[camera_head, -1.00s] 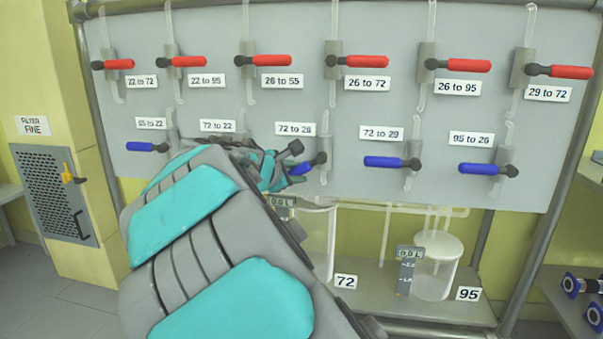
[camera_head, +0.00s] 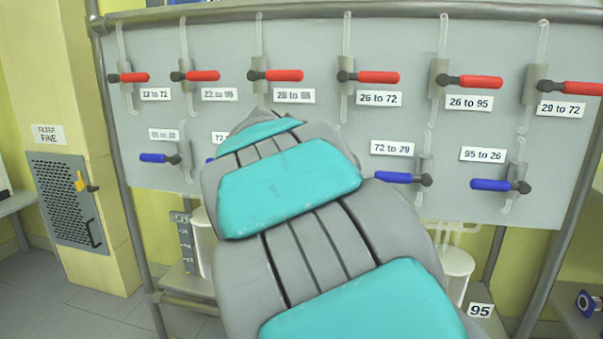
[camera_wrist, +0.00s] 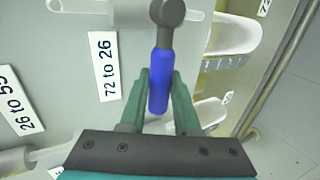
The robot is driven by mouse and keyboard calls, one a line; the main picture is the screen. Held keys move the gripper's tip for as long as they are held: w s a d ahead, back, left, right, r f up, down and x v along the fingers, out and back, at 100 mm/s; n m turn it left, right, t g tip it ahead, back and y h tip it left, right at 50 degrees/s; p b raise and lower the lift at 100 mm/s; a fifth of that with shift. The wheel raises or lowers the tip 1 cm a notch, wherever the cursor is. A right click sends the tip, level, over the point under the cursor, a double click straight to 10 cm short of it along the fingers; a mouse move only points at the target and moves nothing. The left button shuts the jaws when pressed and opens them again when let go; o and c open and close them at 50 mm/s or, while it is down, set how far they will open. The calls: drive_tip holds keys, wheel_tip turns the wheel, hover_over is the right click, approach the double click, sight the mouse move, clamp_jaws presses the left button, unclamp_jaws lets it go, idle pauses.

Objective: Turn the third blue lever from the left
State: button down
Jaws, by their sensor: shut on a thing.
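The third blue lever from the left, beside the label "72 to 26" (camera_wrist: 104,66), shows in the wrist view as a blue handle (camera_wrist: 159,82) on a dark grey pivot. My gripper (camera_wrist: 161,80) has its two green fingers on either side of this handle and is shut on it. In the head view my arm hides this lever, its label and the gripper. The first blue lever (camera_head: 155,158) is at the left of the lower row. Only a bit of the second (camera_head: 209,160) shows. The fourth (camera_head: 398,177) and fifth (camera_head: 490,184) point left.
A row of red levers (camera_head: 378,77) runs along the top of the grey panel (camera_head: 300,30), pointing right. Glass tubes run vertically behind the levers. A white vessel (camera_head: 457,265) stands below the panel, near the label "95" (camera_head: 480,311). A yellow cabinet (camera_head: 95,220) stands at left.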

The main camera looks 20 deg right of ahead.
idle(0.3)
drive_tip(key=c, duration=0.6)
unclamp_jaws()
drive_tip(key=v, duration=0.7)
drive_tip(key=shift+s+a+r, duration=0.15)
drive_tip(key=shift+s+a, duration=0.05)
drive_tip(key=shift+s, duration=0.1)
drive_tip(key=s+a+f+m+g+y, duration=0.1)
drive_tip(key=s+f+m+g+y, duration=0.55)
drive_tip(key=s+f, duration=1.8)
drive_tip(key=s+a+f+m+g, duration=0.1)
drive_tip(key=s+a+g, duration=0.1)
drive_tip(key=s, duration=0.2)
drive_tip(key=s+a+f+m+g, duration=0.1)
drive_tip(key=s+a+f+m, duration=0.1)
drive_tip(key=s, duration=0.3)
drive_tip(key=s+a+f+m+g, duration=0.1)
drive_tip(key=s+a+f+g, duration=0.1)
drive_tip(key=s, duration=0.3)
drive_tip(key=shift+s+a+f+m+g+y, duration=0.15)
drive_tip(key=shift+a+f+m+g+y, duration=0.1)
drive_tip(key=shift+g+y, duration=0.1)
